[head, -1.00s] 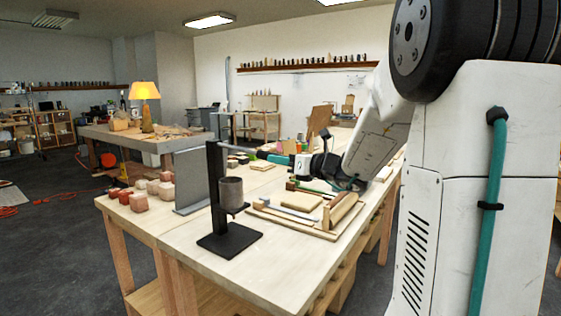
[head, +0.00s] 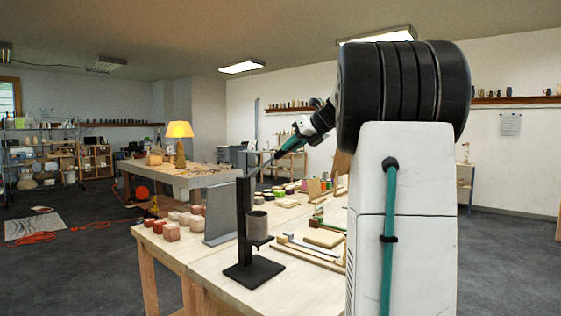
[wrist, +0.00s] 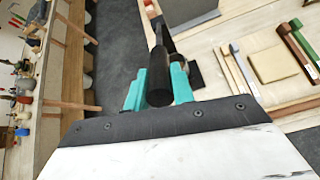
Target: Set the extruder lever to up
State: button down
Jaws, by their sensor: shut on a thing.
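The extruder is a black stand (head: 244,215) with a grey cylinder (head: 257,226) on its side and a flat black base on the near part of the workbench. Its lever (head: 263,167) slopes from the top of the post up and to the right in the head view. My gripper (head: 281,156) is shut on the lever's outer end, above the bench. In the wrist view, the black handle of the lever (wrist: 160,78) sits between the teal fingers of my gripper (wrist: 158,90). The handle hides part of the lever beyond it.
A grey upright panel (head: 219,213) stands beside the extruder, with several reddish and pale blocks (head: 171,232) left of it. The lamp table (head: 200,179) is farther back.

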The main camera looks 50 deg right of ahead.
jog(key=shift+w+r+g, duration=0.25)
jog(key=shift+w+r, duration=0.05)
jog(key=shift+r, duration=0.2)
jog(key=shift+w+r+g, duration=0.25)
jog(key=shift+r, duration=0.3)
jog(key=c, duration=1.2)
grip_release()
jog(key=v, duration=0.7)
jog(key=shift+s+r, duration=0.15)
jog(key=shift+s, duration=0.15)
